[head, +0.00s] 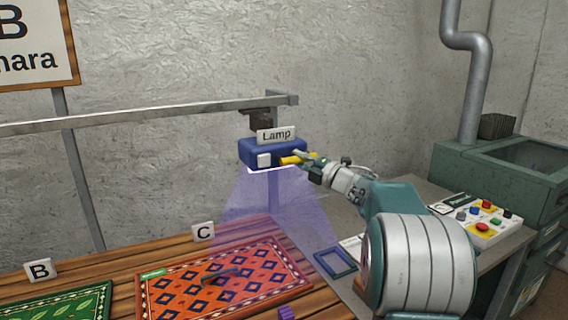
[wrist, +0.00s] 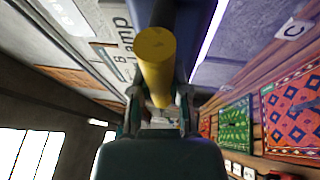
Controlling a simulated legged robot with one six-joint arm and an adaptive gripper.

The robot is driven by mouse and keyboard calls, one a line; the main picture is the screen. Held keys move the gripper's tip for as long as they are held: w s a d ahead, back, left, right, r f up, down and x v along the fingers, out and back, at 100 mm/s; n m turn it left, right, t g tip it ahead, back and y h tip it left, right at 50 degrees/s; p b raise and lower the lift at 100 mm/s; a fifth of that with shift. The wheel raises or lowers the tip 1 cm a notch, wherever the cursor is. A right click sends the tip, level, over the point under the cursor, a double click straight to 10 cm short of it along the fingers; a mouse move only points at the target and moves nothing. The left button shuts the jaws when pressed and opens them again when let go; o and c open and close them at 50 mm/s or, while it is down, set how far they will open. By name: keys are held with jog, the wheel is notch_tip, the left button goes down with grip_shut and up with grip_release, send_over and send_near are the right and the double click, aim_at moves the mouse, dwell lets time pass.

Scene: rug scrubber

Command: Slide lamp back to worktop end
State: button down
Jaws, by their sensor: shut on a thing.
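The blue lamp (head: 259,147) hangs from a grey rail (head: 150,113) near the rail's right end and casts a violet light cone downward. A white tag reading "Lamp" is on its top. A yellow handle (head: 290,160) sticks out from its right side. My gripper (head: 305,158) is shut on this handle. In the wrist view the round yellow handle end (wrist: 155,50) fills the space just past my gripper (wrist: 160,103), with the dark blue lamp body (wrist: 198,25) behind it. The exact finger contact is partly hidden.
Below is a wooden worktop (head: 125,285) with a red patterned rug (head: 225,282) by card C (head: 204,232) and a green rug (head: 70,305) by card B (head: 40,270). A blue frame (head: 336,262) lies to the right. A button panel (head: 480,220) stands further right.

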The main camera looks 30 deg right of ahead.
jog(key=shift+d+f, duration=0.15)
jog(key=shift+d, duration=1.25)
jog(key=shift+d+f, duration=0.15)
jog(key=shift+d, duration=1.2)
jog(key=c, duration=0.6)
grip_release()
jog(key=shift+w+d, duration=0.1)
jog(key=shift+d+r, duration=0.1)
jog(key=v, duration=1.2)
